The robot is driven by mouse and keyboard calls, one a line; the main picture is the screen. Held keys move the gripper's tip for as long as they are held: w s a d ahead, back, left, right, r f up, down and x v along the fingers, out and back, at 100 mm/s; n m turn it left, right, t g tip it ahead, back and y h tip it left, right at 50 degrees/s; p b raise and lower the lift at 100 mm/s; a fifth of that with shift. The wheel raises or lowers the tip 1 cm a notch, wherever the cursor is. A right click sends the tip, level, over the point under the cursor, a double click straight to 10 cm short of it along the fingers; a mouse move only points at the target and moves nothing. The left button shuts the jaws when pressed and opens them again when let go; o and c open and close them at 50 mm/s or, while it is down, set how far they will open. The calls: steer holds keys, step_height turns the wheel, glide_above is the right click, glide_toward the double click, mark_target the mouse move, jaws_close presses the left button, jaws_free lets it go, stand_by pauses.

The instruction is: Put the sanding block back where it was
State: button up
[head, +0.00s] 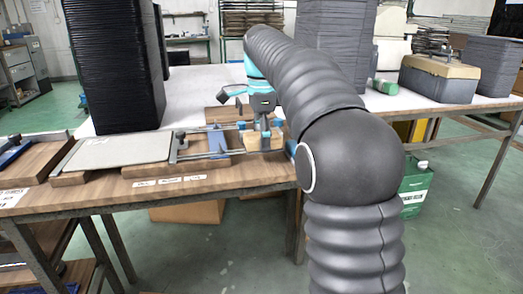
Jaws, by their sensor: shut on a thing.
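My gripper (264,128) points down over the right part of the near wooden bench. It is shut on a light tan block (256,141), which I take to be the sanding block. The block is small in the head view and partly covered by the fingers, so I cannot tell whether it touches the surface below. A blue upright piece (217,138) stands just left of it among metal rails. A flat grey panel (115,152) lies on wooden supports further left.
A tall stack of black trays (115,65) stands behind the panel. White labels (170,181) line the bench's front edge. A grey-and-tan toolbox (438,79) and a green-and-white roll (385,87) sit at the right. My arm hides the bench's right end.

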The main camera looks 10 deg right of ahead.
mark_target(262, 162)
steer(key=shift+f+b, duration=0.35)
steer(key=shift+f, duration=1.6)
steer(key=o, duration=1.1)
steer(key=shift+f, duration=0.1)
step_height(262, 162, up, 11)
steer(key=shift+w+r+p, duration=0.1)
steer(key=shift+r+p, duration=0.1)
steer(key=shift+p, duration=0.35)
steer(key=shift+r, duration=0.4)
